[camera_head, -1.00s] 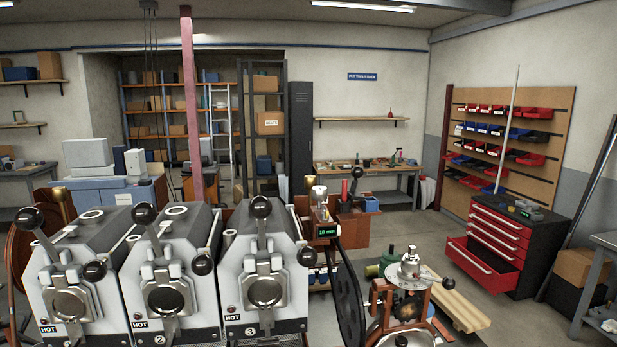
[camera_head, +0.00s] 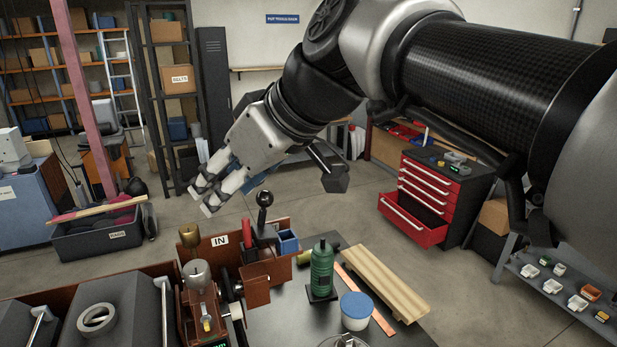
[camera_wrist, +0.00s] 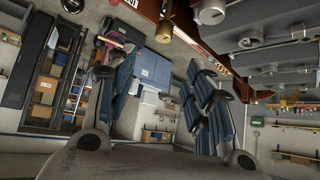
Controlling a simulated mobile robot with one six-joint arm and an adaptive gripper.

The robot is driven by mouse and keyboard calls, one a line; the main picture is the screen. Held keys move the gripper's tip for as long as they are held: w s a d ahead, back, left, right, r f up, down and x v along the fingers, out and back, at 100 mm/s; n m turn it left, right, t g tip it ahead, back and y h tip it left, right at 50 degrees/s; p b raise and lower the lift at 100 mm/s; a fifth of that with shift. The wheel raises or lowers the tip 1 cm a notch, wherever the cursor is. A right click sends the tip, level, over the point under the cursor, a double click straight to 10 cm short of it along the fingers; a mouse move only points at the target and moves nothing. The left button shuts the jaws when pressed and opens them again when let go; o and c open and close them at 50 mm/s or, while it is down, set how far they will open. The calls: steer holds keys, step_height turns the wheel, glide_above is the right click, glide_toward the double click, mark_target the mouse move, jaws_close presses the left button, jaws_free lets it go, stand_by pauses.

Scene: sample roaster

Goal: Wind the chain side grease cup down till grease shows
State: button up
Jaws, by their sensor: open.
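My gripper (camera_head: 200,198) is in the head view, raised above the bench and pointing down to the left. It is open and holds nothing. Its two fingers frame the wrist view (camera_wrist: 162,84), with only distant room between them. Below it in the head view stands a brass cup (camera_head: 190,236). In front of that is a silvery, rounded cup (camera_head: 197,273) on a brown housing. My gripper is well apart from both. I cannot tell which one is the chain side grease cup, and no grease shows.
A black lever knob (camera_head: 265,199) stands up beside the IN sign (camera_head: 220,240). A green bottle (camera_head: 321,268) and a blue-lidded tub (camera_head: 356,310) stand on the dark bench. A red drawer cabinet (camera_head: 428,205) has an open drawer.

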mark_target(189, 228)
steer(key=x, duration=0.8)
steer(key=b+x, duration=0.1)
steer(key=x, duration=0.7)
steer(key=shift+s+a+f, duration=0.15)
steer(key=shift+f, duration=0.05)
steer(key=shift+c, duration=0.2)
steer(key=c, duration=1)
